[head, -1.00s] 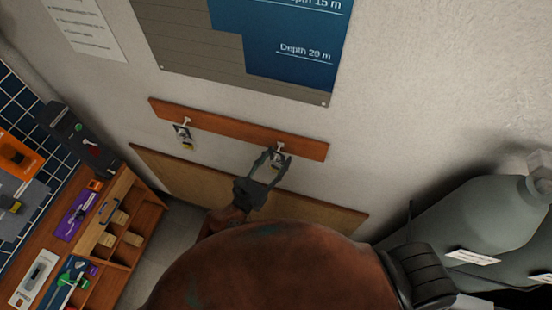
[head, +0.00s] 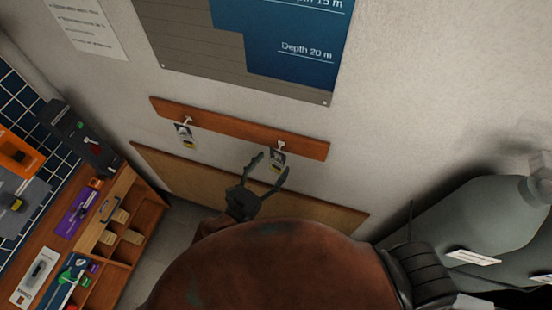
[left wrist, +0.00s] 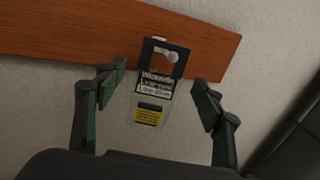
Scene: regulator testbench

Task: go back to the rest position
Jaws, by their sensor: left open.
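My left gripper (head: 268,170) is open and empty in front of the wooden peg rail on the wall. A small tag with a dark top, printed text and a yellow label (head: 277,160) hangs from the rail's right peg. In the left wrist view the tag (left wrist: 154,85) hangs between the spread fingers (left wrist: 160,95), with a gap on both sides. My reddish-brown arm fills the bottom middle of the head view. My right gripper is not in view.
A second tag (head: 184,135) hangs on the left peg of the rail (head: 230,126). A wooden bench with compartments (head: 125,225) and tools stands at the left. Grey cylinders (head: 480,215) stand at the right. A depth poster (head: 280,55) is above the rail.

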